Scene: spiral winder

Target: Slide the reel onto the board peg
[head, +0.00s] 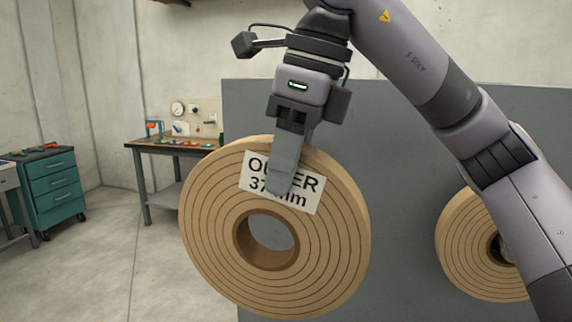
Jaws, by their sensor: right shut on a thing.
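A large tan reel (212,235) with spiral grooves and a round centre hole hangs upright in front of a grey board (400,120). A white label on its upper face reads "OUTER 37" and "mm", partly covered by a finger. My right gripper (285,180) is shut on the reel's upper part, one finger lying over the label. Through the reel's hole I see a grey surface and no peg. A second, similar reel (458,250) is at the board's right, partly behind my right arm. Something pale shows in its centre hole. My left gripper is not in view.
A workbench (170,146) with small tools stands at the back left by the concrete wall. A teal drawer cabinet (55,190) stands at the far left. The floor (120,260) left of the held reel is clear.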

